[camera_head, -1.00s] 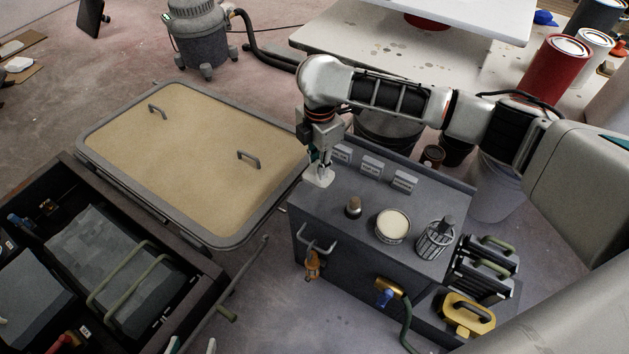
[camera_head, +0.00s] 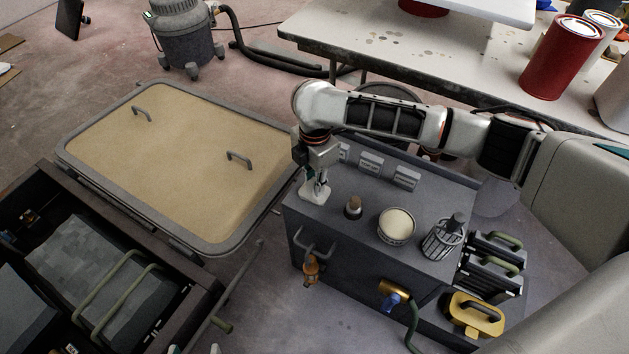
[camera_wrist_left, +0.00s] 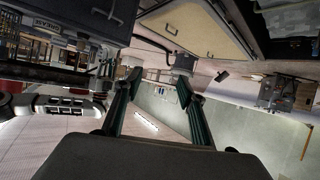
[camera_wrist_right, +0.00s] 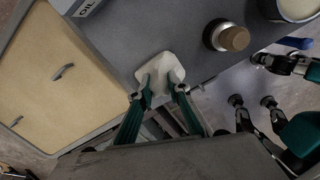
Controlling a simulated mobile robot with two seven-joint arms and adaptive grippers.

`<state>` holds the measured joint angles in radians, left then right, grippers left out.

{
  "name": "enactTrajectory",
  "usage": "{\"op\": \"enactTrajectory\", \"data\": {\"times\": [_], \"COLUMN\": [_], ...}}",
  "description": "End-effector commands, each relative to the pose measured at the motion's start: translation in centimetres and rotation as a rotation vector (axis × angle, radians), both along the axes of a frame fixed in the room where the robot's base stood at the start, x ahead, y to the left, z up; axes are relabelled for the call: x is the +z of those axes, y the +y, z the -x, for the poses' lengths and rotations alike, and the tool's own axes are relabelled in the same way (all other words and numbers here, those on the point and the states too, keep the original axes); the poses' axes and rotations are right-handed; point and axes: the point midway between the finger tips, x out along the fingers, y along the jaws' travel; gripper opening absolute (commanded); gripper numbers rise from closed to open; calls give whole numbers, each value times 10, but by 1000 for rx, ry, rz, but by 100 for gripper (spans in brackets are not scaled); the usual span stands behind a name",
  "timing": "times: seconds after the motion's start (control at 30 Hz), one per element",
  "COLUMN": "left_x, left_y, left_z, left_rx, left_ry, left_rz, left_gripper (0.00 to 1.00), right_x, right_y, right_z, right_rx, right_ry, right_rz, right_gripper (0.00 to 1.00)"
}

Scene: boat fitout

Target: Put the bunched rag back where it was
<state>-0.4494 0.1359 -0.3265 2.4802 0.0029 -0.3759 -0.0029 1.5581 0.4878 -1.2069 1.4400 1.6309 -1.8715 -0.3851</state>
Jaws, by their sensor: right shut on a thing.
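The bunched rag (camera_head: 314,195) is a small white crumpled piece at the left end of the dark grey cabinet top (camera_head: 330,225). My right gripper (camera_head: 316,184) points down and is shut on it. In the right wrist view the rag (camera_wrist_right: 161,66) sits between the two fingertips (camera_wrist_right: 162,84), over the grey top near its edge. I cannot tell whether it rests on the surface or hangs just above it. My left gripper (camera_wrist_left: 160,75) is open and empty, with its fingers apart, away from the rag. Only its tips show at the head view's bottom edge.
A small cork-topped bottle (camera_head: 353,208), an open tin (camera_head: 396,225) and a wire cup (camera_head: 443,238) stand right of the rag. Labelled blocks (camera_head: 371,163) line the back.

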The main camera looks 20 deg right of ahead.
Motion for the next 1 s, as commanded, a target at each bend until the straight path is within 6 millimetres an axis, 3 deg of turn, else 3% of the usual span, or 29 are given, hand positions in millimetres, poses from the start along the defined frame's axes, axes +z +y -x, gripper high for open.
{"op": "enactTrajectory", "data": {"times": [0.03,0.07,0.1,0.13,0.47,0.6,0.7,0.8,1.0], "left_x": [0,-1,-2,-3,-8,9,10,-14,-22], "left_y": [0,0,0,0,2,4,9,23,37], "left_z": [0,1,1,2,3,-5,-7,10,15], "left_rx": [0,-1,-1,-1,1,-1,-3,-15,-20], "left_ry": [0,2,4,5,15,-21,-25,32,53], "left_rz": [-1,-2,-2,-3,-7,-19,-47,-109,-165], "left_gripper": [40,40,40,40,40,40,40,40,40], "right_x": [-1,-1,-2,-2,1,27,52,75,108], "right_y": [0,0,0,0,0,0,0,0,0], "right_z": [0,0,0,0,0,-3,-5,-5,-3], "right_rx": [0,0,0,0,0,0,0,-2,-2], "right_ry": [0,0,0,1,1,-10,-17,-18,-11], "right_rz": [0,0,0,0,0,0,1,0,0], "right_gripper": [0,20,30,34,34,34,34,34,34]}}
